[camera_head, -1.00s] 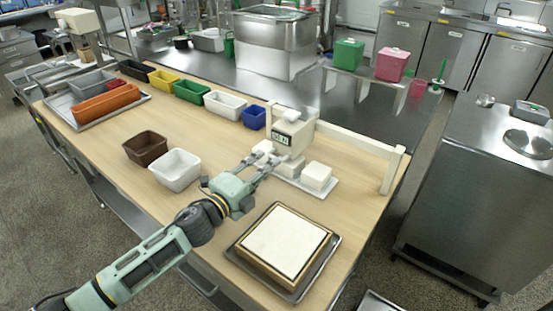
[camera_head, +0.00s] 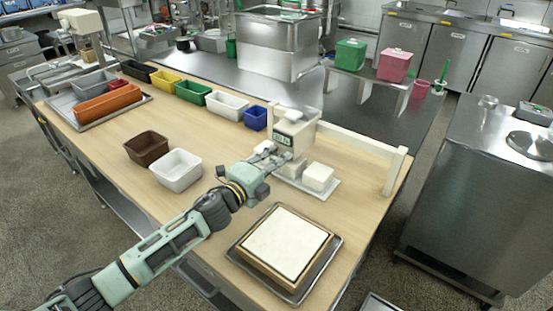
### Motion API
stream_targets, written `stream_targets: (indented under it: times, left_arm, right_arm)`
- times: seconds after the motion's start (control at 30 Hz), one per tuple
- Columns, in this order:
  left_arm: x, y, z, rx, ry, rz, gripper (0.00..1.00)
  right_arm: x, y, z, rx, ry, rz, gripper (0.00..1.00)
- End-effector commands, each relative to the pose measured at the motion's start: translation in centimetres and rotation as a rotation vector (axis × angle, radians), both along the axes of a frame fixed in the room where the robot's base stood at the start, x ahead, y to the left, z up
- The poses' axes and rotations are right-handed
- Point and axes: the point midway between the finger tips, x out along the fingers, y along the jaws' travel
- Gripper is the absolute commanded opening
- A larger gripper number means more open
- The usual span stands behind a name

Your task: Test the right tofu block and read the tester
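The tester (camera_head: 296,132) is a cream-white machine with a small dark-framed display (camera_head: 284,140) near the right middle of the wooden table. The display's digits are too small to read. The right tofu block (camera_head: 318,176) is white and sits on a light plate (camera_head: 330,190) at the tester's foot. Another white block (camera_head: 293,168) lies left of it, partly hidden by my gripper, and part of a third (camera_head: 263,147) shows further left. My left gripper (camera_head: 274,157) has its fingers apart in front of the tester, close to the left and middle blocks. My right gripper is out of view.
A white slab in a wooden frame (camera_head: 285,244) sits on a metal tray in front. Brown (camera_head: 146,147) and white (camera_head: 176,170) bins stand left of my arm. Coloured bins line the back edge. A cream rail (camera_head: 362,143) stands right of the tester.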

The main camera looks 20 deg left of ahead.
Motion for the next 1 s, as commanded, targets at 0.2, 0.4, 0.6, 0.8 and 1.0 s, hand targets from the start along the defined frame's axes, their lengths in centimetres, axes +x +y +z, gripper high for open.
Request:
stream_targets:
  times: [0.2, 0.4, 0.6, 0.8, 1.0]
  left_arm:
    - [-0.1, 0.0, -0.3, 0.002, 0.005, 0.000, 0.00]
    - [-0.1, 0.0, -0.4, 0.001, 0.007, 0.000, 0.00]
    - [-0.4, -1.0, -0.4, 0.000, 0.009, -0.002, 0.00]
    - [-2.2, -5.7, -0.5, -0.006, 0.014, -0.007, 0.00]
    - [-3.4, -8.8, -0.7, -0.002, 0.013, -0.004, 0.00]
  right_arm:
    - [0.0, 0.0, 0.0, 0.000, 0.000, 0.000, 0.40]
    - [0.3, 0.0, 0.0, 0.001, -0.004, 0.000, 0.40]
    - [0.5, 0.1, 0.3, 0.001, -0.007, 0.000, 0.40]
    - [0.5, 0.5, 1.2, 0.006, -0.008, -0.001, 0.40]
    - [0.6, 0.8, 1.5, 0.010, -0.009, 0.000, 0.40]
